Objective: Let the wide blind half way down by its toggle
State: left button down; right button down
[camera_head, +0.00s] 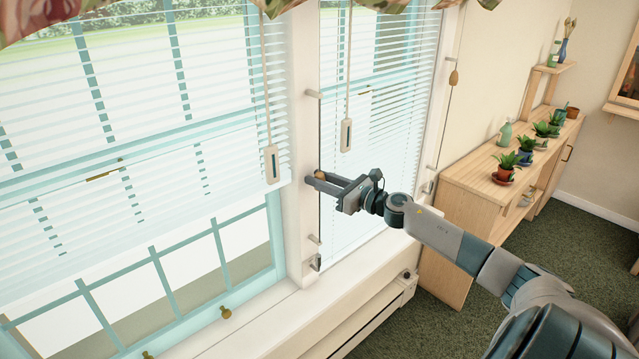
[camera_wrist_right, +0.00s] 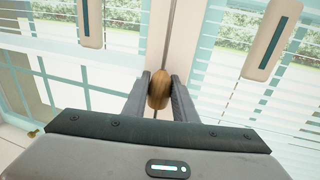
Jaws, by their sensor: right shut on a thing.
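The wide blind (camera_head: 215,125) hangs at the left in the head view, with white slats over the upper part of the large window and bare glass below. A wooden acorn-shaped toggle (camera_head: 320,175) sits on a thin vertical cord at the post between the windows. My right gripper (camera_head: 313,181) is shut on this toggle. In the right wrist view the toggle (camera_wrist_right: 159,90) is upright between the two fingers, with its cord running up from it. My left gripper is not in view.
A narrower blind (camera_head: 385,120) hangs right of the post, with its own toggle (camera_head: 454,78) farther right. Two white pulls (camera_head: 272,165) (camera_head: 347,137) hang on cords near my gripper. A wooden cabinet (camera_head: 470,200) with potted plants stands at the right. Window cords hang close together.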

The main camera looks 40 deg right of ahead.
jog(key=c, duration=1.4)
grip_release()
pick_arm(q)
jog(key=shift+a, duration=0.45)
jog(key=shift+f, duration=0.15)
pick_arm(e)
jog(key=shift+s+f, duration=0.1)
jog(key=shift+s, duration=0.1)
pick_arm(q)
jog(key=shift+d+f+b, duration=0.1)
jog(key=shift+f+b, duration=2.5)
jog(key=shift+b, duration=0.15)
pick_arm(e)
jog(key=v, duration=1.7)
